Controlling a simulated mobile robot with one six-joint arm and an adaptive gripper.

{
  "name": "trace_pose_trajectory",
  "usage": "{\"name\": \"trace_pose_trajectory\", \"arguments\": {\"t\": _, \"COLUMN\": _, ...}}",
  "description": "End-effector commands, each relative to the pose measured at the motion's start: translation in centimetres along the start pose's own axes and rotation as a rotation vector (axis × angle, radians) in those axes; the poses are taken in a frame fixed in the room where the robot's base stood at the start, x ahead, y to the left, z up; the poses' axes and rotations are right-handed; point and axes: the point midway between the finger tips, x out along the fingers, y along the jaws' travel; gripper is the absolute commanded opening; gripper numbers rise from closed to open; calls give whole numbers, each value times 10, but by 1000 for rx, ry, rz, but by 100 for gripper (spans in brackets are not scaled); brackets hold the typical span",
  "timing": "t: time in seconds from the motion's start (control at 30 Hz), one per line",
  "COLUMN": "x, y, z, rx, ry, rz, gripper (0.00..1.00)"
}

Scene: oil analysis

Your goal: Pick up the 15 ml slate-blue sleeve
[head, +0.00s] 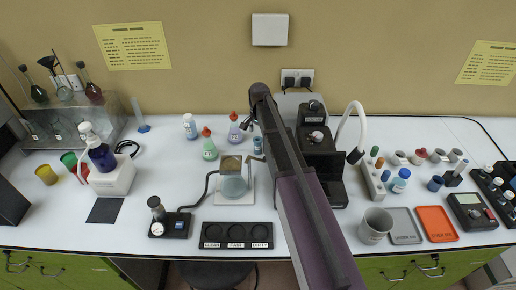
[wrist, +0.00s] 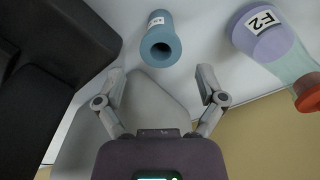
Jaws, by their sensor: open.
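The slate-blue sleeve (wrist: 160,40) stands on the white bench in the wrist view, seen from above with a dark round opening and a small white label whose text is too small to read. In the head view it appears as a small blue cylinder (head: 257,146) just left of my arm. My gripper (wrist: 160,73) is open and empty, its two fingers spread to either side below the sleeve in the picture, not touching it. In the head view my gripper (head: 247,122) is small and partly hidden by my arm, near the sleeve's far side.
A lilac bottle (wrist: 262,32) labelled F-2, with a red cap, stands right of the sleeve in the wrist view. A black instrument (wrist: 60,40) stands on the left. A grey body (wrist: 150,100) lies beneath the fingers. A glass-topped stand (head: 234,186) is nearer in the head view.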

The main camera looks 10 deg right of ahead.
Motion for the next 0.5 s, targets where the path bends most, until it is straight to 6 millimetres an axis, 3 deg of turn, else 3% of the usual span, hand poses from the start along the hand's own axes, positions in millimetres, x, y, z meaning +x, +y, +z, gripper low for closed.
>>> {"name": "trace_pose_trajectory", "arguments": {"t": 0.5, "x": 9, "y": 0, "z": 1, "rx": 1, "ry": 0, "rz": 0, "gripper": 89}}
